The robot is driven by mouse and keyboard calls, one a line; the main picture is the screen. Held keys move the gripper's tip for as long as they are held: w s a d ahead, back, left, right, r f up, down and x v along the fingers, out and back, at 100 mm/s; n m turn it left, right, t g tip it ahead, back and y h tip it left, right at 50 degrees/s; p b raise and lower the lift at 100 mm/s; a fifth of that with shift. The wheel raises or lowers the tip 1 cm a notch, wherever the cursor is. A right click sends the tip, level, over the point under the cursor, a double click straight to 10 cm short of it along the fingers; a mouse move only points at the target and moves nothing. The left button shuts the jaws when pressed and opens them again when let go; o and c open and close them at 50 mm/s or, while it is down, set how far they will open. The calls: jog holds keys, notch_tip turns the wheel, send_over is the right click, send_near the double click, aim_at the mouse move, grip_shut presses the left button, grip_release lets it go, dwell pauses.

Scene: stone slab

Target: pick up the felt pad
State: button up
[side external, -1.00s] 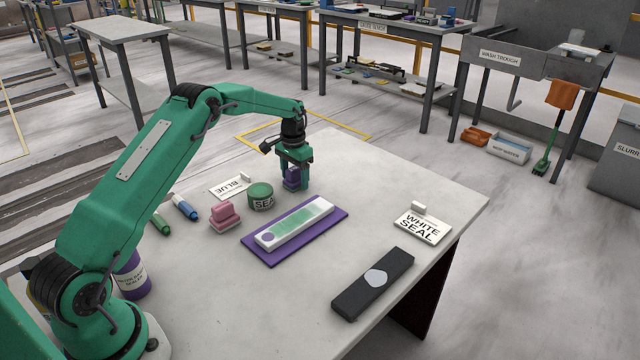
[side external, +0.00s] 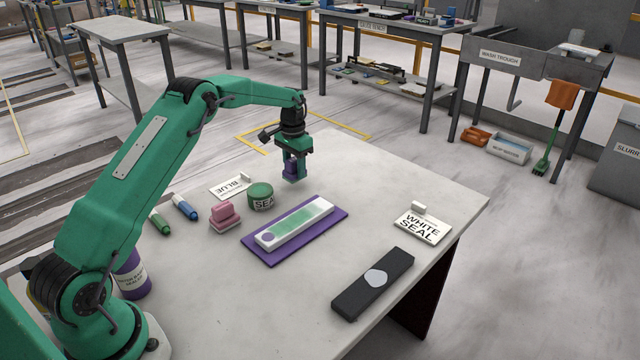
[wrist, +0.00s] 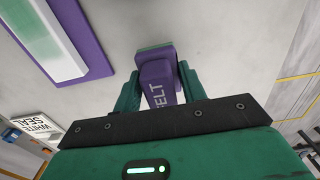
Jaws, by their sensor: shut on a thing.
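The felt pad is a small purple block with a green face and the word FELT on it. It shows between the fingers in the wrist view (wrist: 157,85) and as a small purple patch in the side view (side external: 291,169). My gripper (side external: 296,173) is shut on the pad near the far edge of the slab. It holds the pad a little above the surface. In the wrist view my green fingers (wrist: 157,88) press on both sides of it. The fingers hide part of the pad in the side view.
A white bar with a green strip (side external: 294,224) lies on a purple mat (side external: 263,250). Nearby are a green SEAL tin (side external: 260,196), a pink block (side external: 225,217), markers (side external: 185,208), a BLUE card (side external: 229,187), a WHITE SEAL card (side external: 423,228) and a black block (side external: 372,284).

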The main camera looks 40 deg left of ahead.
jog(key=s+d+r, duration=0.2)
jog(key=d+r, duration=0.6)
jog(key=d, duration=0.3)
jog(key=shift+s+d, duration=0.2)
jog(key=shift+s, duration=0.1)
jog(key=o, duration=0.3)
jog(key=shift+c, duration=0.3)
jog(key=shift+s+d, duration=0.45)
jog(key=shift+s, duration=0.4)
jog(key=shift+s+d, duration=0.45)
jog(key=shift+s, duration=0.35)
jog(key=shift+s+d, duration=0.45)
jog(key=shift+s, duration=0.4)
jog(key=shift+f, duration=0.25)
jog(key=shift+f, duration=2.8)
